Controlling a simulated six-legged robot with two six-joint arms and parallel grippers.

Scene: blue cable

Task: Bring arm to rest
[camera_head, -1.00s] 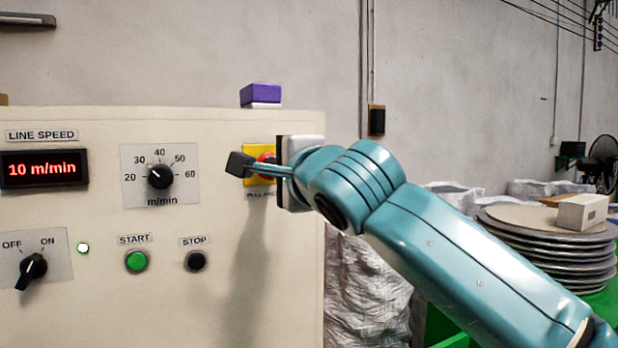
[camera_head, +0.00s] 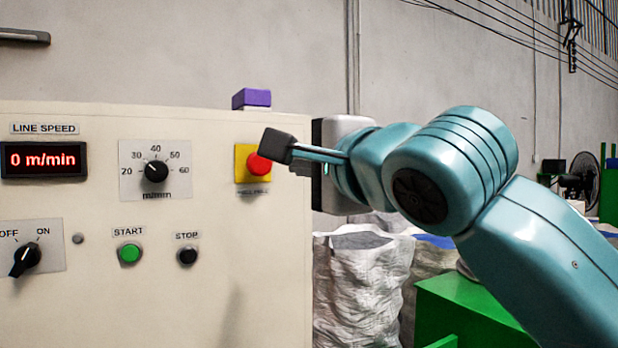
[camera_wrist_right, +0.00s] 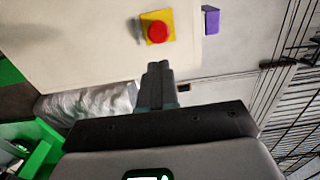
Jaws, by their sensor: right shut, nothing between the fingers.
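My right arm comes in from the right in the head view. Its right gripper (camera_head: 277,146) is shut and empty, in front of the cream control panel (camera_head: 110,290). In the head view its tip overlaps the edge of the red emergency button (camera_head: 258,166) on its yellow plate. In the right wrist view the shut fingers (camera_wrist_right: 158,75) point toward the panel, and the red button (camera_wrist_right: 158,31) shows beyond them with a visible gap. The line speed display (camera_head: 44,160) reads 0 m/min. My left gripper is not in view.
The panel also has a speed knob (camera_head: 155,172), a green START button (camera_head: 129,253), a black STOP button (camera_head: 187,255) and an OFF/ON switch (camera_head: 25,261). A purple block (camera_head: 251,98) is on its top edge. White sacks (camera_head: 360,290) and a green box (camera_head: 465,315) stand to the right.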

